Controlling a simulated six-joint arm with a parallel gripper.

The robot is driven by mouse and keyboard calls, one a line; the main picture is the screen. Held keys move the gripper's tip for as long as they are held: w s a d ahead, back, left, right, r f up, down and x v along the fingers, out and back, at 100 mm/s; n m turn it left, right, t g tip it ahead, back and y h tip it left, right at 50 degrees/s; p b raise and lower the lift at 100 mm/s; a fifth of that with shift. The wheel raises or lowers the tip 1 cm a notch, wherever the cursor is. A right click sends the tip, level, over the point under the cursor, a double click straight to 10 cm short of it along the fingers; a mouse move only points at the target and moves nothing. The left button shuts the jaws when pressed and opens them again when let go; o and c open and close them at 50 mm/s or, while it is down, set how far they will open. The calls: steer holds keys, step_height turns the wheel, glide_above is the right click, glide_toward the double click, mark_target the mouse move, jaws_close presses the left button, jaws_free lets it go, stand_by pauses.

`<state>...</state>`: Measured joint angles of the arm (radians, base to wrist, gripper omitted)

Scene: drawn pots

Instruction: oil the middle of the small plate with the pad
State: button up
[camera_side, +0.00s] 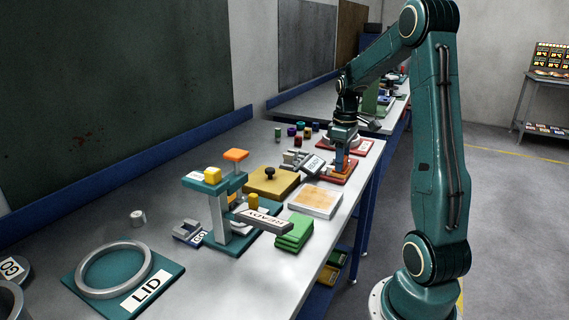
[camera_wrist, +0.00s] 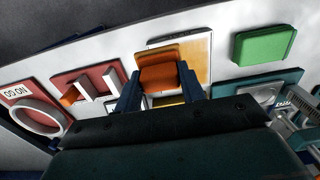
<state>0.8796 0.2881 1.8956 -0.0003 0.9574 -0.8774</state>
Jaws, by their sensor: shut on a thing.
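My gripper (camera_wrist: 159,72) is shut on an orange pad (camera_wrist: 160,78), which sits between its two dark blue fingers in the wrist view. In the side view my gripper (camera_side: 338,166) is low over a red stand, and the pad cannot be made out clearly there. A white-edged square plate with a tan face (camera_side: 316,201) lies on the bench nearer the side camera. In the wrist view this plate (camera_wrist: 205,55) shows behind and right of the pad, partly hidden by it. I cannot tell whether the pad touches anything.
The red stand (camera_wrist: 88,90) bears pale blocks and an orange piece. A yellow board with a black knob (camera_side: 272,182), a teal press stand (camera_side: 225,205) and stacked green cloths (camera_side: 295,232) are close by. A teal LID tray with a ring (camera_side: 120,270) lies at the near end.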

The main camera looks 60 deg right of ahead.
steer(key=shift+f, duration=3.35)
steer(key=shift+w+f, duration=0.25)
steer(key=shift+w, duration=0.25)
steer(key=shift+w+f, duration=0.2)
steer(key=shift+w, duration=1)
steer(key=shift+s, duration=1.55)
steer(key=shift+s+r, duration=0.15)
steer(key=shift+r, duration=3.85)
